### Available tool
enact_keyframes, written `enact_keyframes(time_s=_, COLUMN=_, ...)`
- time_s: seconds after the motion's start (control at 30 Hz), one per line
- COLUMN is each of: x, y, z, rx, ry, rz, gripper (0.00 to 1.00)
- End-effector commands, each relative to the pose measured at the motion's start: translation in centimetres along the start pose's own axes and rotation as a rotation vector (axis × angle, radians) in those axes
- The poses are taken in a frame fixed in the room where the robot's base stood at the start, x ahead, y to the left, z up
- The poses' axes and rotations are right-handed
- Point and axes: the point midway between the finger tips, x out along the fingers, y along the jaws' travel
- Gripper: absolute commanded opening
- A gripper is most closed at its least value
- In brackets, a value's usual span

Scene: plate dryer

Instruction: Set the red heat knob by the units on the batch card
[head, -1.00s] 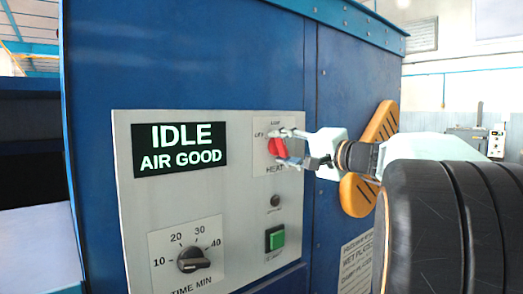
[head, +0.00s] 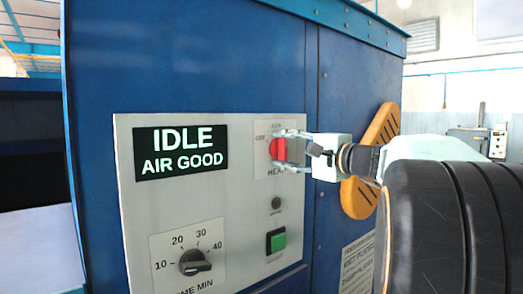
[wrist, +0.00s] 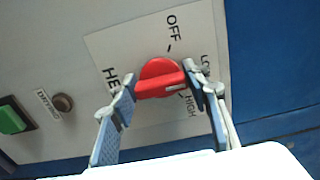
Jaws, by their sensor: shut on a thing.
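The red heat knob (head: 278,149) sits on the grey control panel, on a white label plate marked HEAT. In the wrist view the knob (wrist: 160,77) lies between OFF (wrist: 173,27), LOW and HIGH marks. My gripper (head: 283,149) is shut on it, one finger at each end of its bar; in the wrist view the gripper (wrist: 160,84) shows the same. A pale mark on the bar's right end faces the LOW and HIGH side; the finger partly hides LOW. A printed sheet (head: 359,264) is on the blue side, cut off and too small to read fully.
The display (head: 180,152) reads IDLE, AIR GOOD. Below are a black time dial (head: 194,262), a green button (head: 276,241) and a small dark round fitting (head: 276,203). A yellow slotted handle (head: 366,180) stands behind my arm.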

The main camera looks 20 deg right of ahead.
Motion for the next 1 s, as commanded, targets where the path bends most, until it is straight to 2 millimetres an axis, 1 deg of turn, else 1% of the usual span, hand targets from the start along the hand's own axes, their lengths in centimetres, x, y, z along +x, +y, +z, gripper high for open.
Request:
enact_keyframes(time_s=0.17, x=0.0, y=0.0, z=0.0, rx=0.000, ry=0.001, rz=0.000, gripper=0.19)
enact_keyframes(time_s=0.2, x=0.0, y=0.0, z=0.0, rx=0.000, ry=0.001, rz=0.000, gripper=0.46)
enact_keyframes(time_s=0.33, x=0.0, y=0.0, z=0.0, rx=-0.001, ry=0.001, rz=0.000, gripper=0.60)
enact_keyframes(time_s=0.6, x=0.0, y=0.0, z=0.0, rx=-0.001, ry=0.000, rz=0.000, gripper=0.61)
enact_keyframes(time_s=0.73, x=-0.8, y=0.0, z=-0.1, rx=-0.001, ry=0.002, rz=0.000, gripper=0.61)
enact_keyframes(time_s=0.87, x=-3.0, y=-0.1, z=-0.1, rx=-0.001, ry=0.004, rz=-0.002, gripper=0.61)
enact_keyframes(time_s=1.0, x=-6.1, y=-0.1, z=-0.1, rx=-0.001, ry=0.004, rz=-0.001, gripper=0.61)
